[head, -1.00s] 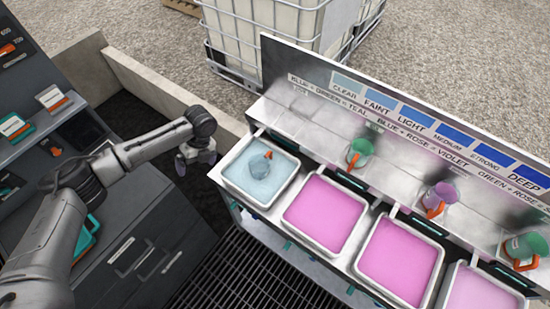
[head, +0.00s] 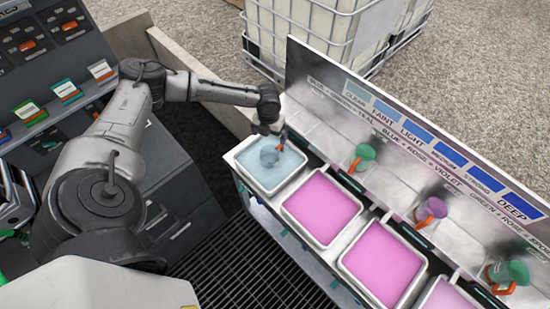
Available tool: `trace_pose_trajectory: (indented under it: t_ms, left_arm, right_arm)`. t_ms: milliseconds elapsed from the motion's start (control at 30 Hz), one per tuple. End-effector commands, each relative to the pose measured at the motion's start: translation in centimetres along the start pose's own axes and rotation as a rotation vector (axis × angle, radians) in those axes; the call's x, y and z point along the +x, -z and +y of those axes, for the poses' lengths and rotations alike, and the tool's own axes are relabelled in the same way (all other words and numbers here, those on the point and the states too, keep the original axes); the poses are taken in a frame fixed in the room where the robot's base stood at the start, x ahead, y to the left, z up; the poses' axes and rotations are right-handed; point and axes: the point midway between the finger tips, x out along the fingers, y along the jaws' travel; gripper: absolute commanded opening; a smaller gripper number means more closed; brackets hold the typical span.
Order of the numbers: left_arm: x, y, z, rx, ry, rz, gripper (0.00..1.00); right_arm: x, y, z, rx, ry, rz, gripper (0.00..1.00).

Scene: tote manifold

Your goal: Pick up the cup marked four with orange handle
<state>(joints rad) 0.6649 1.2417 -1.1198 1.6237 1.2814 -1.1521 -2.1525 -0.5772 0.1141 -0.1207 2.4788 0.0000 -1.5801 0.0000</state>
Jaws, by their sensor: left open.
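More cups with orange handles stand on the metal shelf: a green one (head: 364,152), a violet one (head: 434,207) and a teal-green one (head: 514,271). No number four is readable on any cup. My right gripper is not in view.
The light-blue tote (head: 253,177) is followed by totes of pink liquid (head: 309,237) along the bench. A sign board (head: 400,130) rises behind the shelf. A low concrete wall (head: 185,62) and a caged white tank (head: 315,30) lie beyond. Dark cabinets stand left.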

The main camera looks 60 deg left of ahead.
Motion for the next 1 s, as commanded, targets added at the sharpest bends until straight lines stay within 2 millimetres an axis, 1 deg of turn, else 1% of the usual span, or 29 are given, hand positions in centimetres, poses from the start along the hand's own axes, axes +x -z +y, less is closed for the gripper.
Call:
trace_pose_trajectory:
  t_ms: [100,300,400,500,667,733,900,1000]
  left_arm:
    - [2.1,0.1,0.0,0.004,-0.002,0.004,1.0]
    - [5.4,0.1,0.1,0.002,-0.004,0.002,1.0]
    - [6.5,0.1,0.0,0.001,-0.003,0.002,1.0]
    - [7.3,0.1,0.1,0.0,-0.003,0.001,1.0]
    - [7.8,0.1,0.1,0.002,-0.003,0.002,1.0]
    - [8.4,0.2,0.1,0.002,-0.004,0.003,1.0]
    - [10.6,0.5,0.1,0.0,-0.005,0.003,1.0]
    - [11.9,0.5,0.1,0.0,-0.004,0.002,1.0]
  right_arm:
    - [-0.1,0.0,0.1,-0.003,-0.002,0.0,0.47]
    - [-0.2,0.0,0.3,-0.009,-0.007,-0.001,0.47]
    - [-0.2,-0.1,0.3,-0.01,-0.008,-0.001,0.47]
    - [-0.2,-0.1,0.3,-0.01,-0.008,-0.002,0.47]
    - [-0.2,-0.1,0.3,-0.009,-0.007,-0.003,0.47]
    - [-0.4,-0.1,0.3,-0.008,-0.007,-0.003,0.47]
    - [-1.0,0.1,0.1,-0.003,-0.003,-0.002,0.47]
    - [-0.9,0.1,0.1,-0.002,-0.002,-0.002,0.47]
